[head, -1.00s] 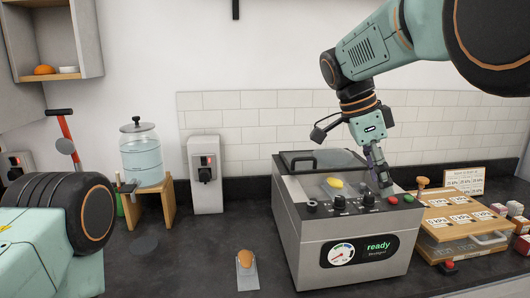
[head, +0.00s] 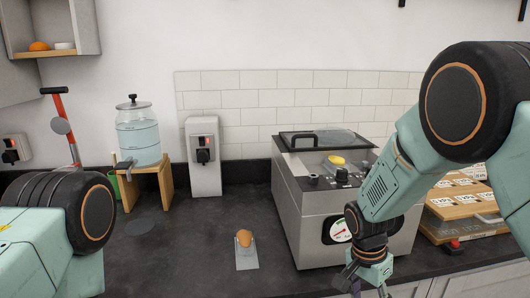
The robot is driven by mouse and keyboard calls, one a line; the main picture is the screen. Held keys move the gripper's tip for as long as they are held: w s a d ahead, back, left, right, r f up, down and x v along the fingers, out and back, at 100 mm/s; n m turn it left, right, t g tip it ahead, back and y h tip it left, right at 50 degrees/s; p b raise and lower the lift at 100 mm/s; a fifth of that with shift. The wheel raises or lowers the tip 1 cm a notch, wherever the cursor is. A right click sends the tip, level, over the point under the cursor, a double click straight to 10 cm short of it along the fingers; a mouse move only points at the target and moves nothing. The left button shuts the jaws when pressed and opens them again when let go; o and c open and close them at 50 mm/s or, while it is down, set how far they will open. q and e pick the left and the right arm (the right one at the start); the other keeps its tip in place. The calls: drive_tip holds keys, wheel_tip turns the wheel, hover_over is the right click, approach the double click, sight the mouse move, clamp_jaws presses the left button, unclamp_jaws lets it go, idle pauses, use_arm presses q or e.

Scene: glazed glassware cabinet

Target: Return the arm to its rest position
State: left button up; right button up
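My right arm comes in from the right, bent down in front of the metal vacuum machine (head: 300,222). My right gripper (head: 368,288) is at the bottom edge of the head view, below the machine's front panel. Its fingers are mostly cut off by the frame, so I cannot tell whether it is open or shut. My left arm shows at the lower left only as its upper links; the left gripper is out of view.
An orange-brown item on a small white stand (head: 246,262) sits on the dark counter. A glass water dispenser (head: 138,138) stands on a wooden stand (head: 165,185) at the left. A wooden board with labels (head: 462,205) lies right of the machine.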

drive_tip(key=s+f+n+y+b, duration=0.1)
drive_tip(key=s+f+n+b, duration=0.15)
drive_tip(key=s+f, duration=0.6)
drive_tip(key=s+f+n+y+b, duration=0.1)
drive_tip(key=s+f+n+b, duration=0.15)
drive_tip(key=s+f, duration=0.6)
drive_tip(key=s+f+n+b, duration=0.5)
drive_tip(key=s+f, duration=0.5)
drive_tip(key=s, duration=0.5)
drive_tip(key=shift+s+d+n+b, duration=0.2)
drive_tip(key=shift+d+n+b, duration=0.1)
drive_tip(key=shift+b, duration=0.1)
drive_tip(key=shift+a, duration=0.1)
drive_tip(key=shift+c, duration=0.4)
